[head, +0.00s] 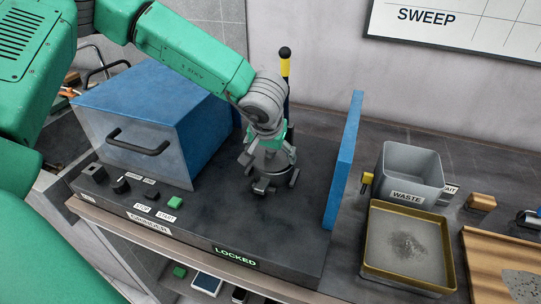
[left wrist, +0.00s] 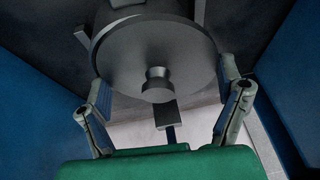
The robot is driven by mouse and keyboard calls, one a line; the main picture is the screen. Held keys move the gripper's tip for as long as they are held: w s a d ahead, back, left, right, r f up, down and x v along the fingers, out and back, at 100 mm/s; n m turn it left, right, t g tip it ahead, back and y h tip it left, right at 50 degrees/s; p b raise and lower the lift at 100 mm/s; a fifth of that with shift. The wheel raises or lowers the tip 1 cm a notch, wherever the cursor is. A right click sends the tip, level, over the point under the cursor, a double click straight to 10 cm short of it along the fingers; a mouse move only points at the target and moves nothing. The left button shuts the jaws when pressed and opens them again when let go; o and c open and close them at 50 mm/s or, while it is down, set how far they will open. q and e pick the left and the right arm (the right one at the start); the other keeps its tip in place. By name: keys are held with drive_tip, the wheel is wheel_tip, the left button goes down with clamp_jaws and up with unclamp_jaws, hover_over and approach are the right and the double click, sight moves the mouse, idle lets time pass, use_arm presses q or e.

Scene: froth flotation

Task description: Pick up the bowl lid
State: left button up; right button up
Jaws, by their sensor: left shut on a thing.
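The bowl lid is a round, dark grey disc (left wrist: 185,50) with a short knob (left wrist: 158,85) at its centre in the left wrist view. My left gripper (head: 270,188) points down over the dark deck of the grinder (head: 215,215) in the head view. A dark rounded body (left wrist: 118,8) shows partly behind the disc. In the head view the gripper and wrist mostly hide the lid. My right gripper is not in view.
A blue housing with a handle (head: 205,115) stands left of the gripper, and an upright blue panel (head: 345,160) to its right. A yellow-and-black post (head: 285,68) rises behind. A waste bin (head: 410,172) and a brass-rimmed tray (head: 378,279) sit further right.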

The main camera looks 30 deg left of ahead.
use_arm(q)
drive_tip(key=shift+d+r, duration=0.15)
drive_tip(key=shift+r, duration=0.4)
drive_tip(key=shift+c, duration=0.7)
drive_tip(key=r, duration=0.5)
drive_tip(key=r+p, duration=0.1)
drive_tip(key=r, duration=0.2)
drive_tip(key=shift+a+r, duration=0.15)
drive_tip(key=shift+a, duration=0.1)
drive_tip(key=shift+d+f, duration=0.15)
drive_tip(key=shift+f, duration=0.1)
drive_tip(key=shift+h, duration=0.7)
wheel_tip(320, 180, down, 6)
drive_tip(key=shift+d+f+b, duration=0.2)
drive_tip(key=shift+f+b, duration=0.15)
drive_tip(key=shift+f, duration=0.8)
drive_tip(key=shift+f, duration=0.35)
drive_tip(key=o, duration=1.4)
drive_tip(key=shift+o, duration=0.2)
